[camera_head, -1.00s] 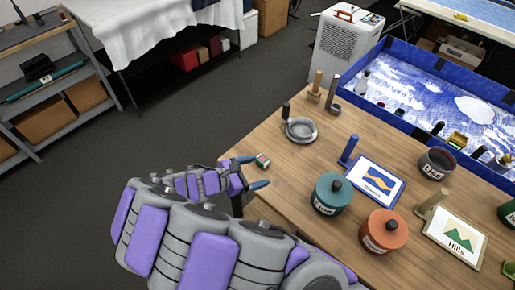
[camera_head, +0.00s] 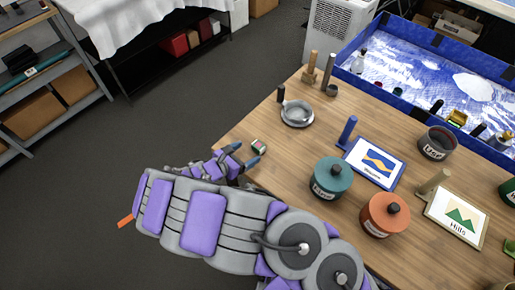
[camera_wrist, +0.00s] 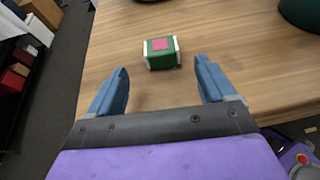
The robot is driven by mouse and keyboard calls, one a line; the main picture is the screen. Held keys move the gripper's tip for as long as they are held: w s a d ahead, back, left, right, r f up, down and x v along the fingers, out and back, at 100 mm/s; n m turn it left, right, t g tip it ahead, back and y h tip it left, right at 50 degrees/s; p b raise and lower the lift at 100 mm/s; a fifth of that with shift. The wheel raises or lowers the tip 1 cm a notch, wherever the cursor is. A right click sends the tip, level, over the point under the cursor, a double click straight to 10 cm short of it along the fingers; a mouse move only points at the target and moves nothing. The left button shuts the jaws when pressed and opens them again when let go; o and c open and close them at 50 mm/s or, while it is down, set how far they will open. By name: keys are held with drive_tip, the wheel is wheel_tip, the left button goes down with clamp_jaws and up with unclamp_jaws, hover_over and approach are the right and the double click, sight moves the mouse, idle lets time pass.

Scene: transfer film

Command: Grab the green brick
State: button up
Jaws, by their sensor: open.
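The green brick (camera_wrist: 161,53) is a small block with white ends and a pink patch on top. It lies on the wooden table near its left edge, and it also shows in the head view (camera_head: 258,146). My gripper (camera_wrist: 161,85) is open and empty, with its two blue fingers spread. In the wrist view the brick lies just beyond the fingertips, between their lines and apart from them. In the head view my gripper (camera_head: 245,155) is at the table's left edge beside the brick.
On the table (camera_head: 290,155) stand a grey pan (camera_head: 298,114), a teal pot (camera_head: 331,181), an orange pot (camera_head: 385,214), a dark pot (camera_head: 437,143) and two picture cards. A blue-walled tray (camera_head: 360,68) is at the back right. The wood around the brick is clear.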

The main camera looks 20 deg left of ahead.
sight(255, 147)
drive_tip(key=shift+r+b+x, duration=0.15)
drive_tip(key=shift+b+x, duration=0.3)
drive_tip(key=shift+x, duration=1.2)
drive_tip(key=shift+r+b+x, duration=0.2)
drive_tip(key=shift+b+x, duration=0.2)
drive_tip(key=shift+x, duration=1.25)
drive_tip(key=shift+w+d, duration=0.1)
drive_tip(key=shift+d, duration=0.05)
drive_tip(key=shift+c, duration=0.2)
